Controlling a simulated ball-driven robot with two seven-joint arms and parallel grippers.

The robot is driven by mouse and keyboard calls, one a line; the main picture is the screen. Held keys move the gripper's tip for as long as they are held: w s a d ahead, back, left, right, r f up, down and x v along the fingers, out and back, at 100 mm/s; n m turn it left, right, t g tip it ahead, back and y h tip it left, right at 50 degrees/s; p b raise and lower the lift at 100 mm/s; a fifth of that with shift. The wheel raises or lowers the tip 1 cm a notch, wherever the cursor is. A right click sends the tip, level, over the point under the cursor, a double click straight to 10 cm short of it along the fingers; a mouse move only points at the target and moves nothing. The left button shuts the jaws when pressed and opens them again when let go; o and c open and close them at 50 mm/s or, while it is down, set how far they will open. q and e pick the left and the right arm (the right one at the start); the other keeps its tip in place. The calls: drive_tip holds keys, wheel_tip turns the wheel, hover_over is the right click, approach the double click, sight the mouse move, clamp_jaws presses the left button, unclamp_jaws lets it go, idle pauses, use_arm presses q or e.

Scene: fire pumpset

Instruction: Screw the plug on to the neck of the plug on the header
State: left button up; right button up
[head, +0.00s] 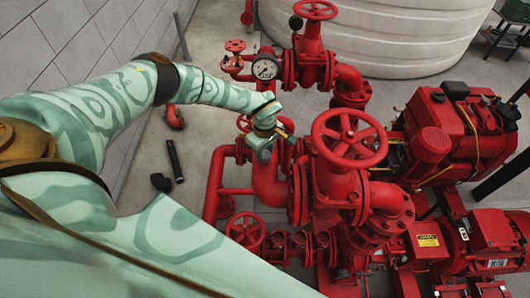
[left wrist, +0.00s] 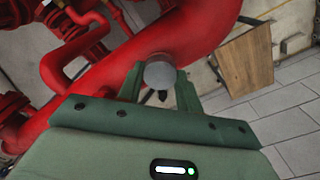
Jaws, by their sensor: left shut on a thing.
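My left gripper (head: 281,132) is beside the red header pipework, left of the large handwheel valve, in the head view. In the left wrist view the fingers of my left gripper (left wrist: 161,84) are shut on a round grey plug (left wrist: 159,72), one finger on each side. The plug lies in front of a thick red header pipe (left wrist: 205,28). I cannot tell whether it touches the pipe. The neck is not visible; the plug and fingers may hide it. In the head view the plug cannot be made out. My right gripper is not in view.
A large red handwheel (head: 349,138) stands close to the right of my left gripper. A pressure gauge (head: 265,68) sits behind it. A red engine (head: 450,135) is at the right. A dark tube (head: 174,160) lies on the floor at the left. A wooden board (left wrist: 246,60) leans beyond the pipe.

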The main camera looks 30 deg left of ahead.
use_arm(q)
drive_tip(key=shift+f+m+b, duration=0.1)
drive_tip(key=shift+m+b, duration=0.35)
drive_tip(key=shift+m, duration=1.55)
drive_tip(key=o, duration=1.3)
drive_tip(key=shift+c, duration=0.2)
drive_tip(key=shift+r, duration=0.2)
